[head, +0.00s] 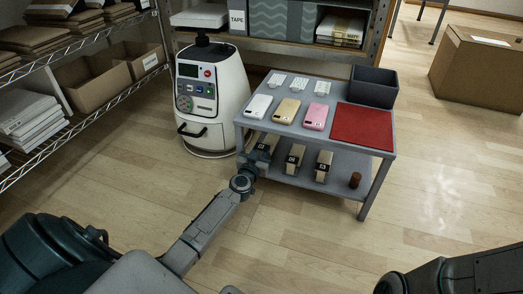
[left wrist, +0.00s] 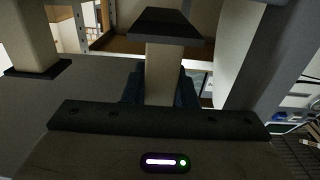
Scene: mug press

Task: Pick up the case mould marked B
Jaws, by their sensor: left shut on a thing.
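Three beige moulds with dark marked faces stand on the lower shelf of the grey table. The leftmost mould (head: 263,145) is partly hidden by my left gripper (head: 257,156). The middle mould (head: 294,158) and the right mould (head: 323,167) stand clear of it. The marks are too small to read surely. In the left wrist view my left gripper (left wrist: 160,90) is shut on a beige mould with a dark flared end (left wrist: 168,60), which appears to be the leftmost one. A second mould (left wrist: 34,40) shows at the left there. My right gripper is out of view.
The table top (head: 262,120) above the moulds carries white, gold and pink phone cases, a red mat (head: 364,126) and a dark bin (head: 374,86). A brown cylinder (head: 355,180) stands on the lower shelf. A white machine (head: 212,100) is close left. The floor in front is clear.

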